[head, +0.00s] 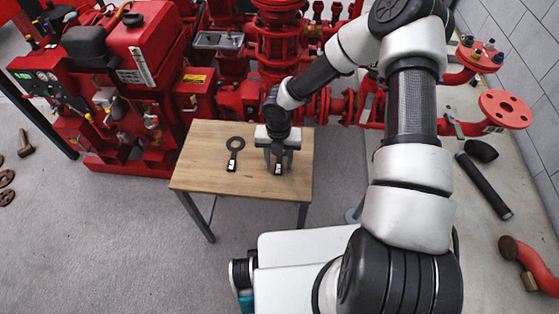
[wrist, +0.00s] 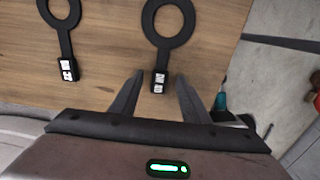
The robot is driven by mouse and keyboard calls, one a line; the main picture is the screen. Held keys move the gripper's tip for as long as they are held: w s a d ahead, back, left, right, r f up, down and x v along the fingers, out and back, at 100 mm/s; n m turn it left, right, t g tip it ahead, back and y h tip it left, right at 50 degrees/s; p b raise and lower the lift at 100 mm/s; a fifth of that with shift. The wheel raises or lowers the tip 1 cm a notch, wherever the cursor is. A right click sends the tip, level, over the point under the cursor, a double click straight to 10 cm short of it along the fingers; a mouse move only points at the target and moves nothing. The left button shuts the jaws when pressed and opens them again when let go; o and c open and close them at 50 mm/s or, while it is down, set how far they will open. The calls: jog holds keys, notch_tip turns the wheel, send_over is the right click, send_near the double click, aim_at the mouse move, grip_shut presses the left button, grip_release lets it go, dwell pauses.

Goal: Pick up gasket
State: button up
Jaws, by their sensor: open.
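Two black gaskets lie flat on the wooden table (head: 205,165), each a ring with a handle ending in a white-labelled tab. One gasket (head: 235,150) is left of my gripper in the head view and at upper left in the wrist view (wrist: 66,35). The other gasket (wrist: 168,45) is at the centre of the wrist view; in the head view only its labelled tab (head: 278,168) shows clearly, its ring hidden by my gripper. My gripper (head: 278,172) is open above this second gasket. In the wrist view the fingers (wrist: 158,95) stand on either side of its tab, apart from it.
A red engine pumpset (head: 130,80) and red pipework (head: 280,50) stand behind the table. A red flanged pipe (head: 505,108) and a dark cylinder (head: 485,187) are at the right. The table's left part is clear.

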jog(key=shift+f, duration=0.25)
grip_shut()
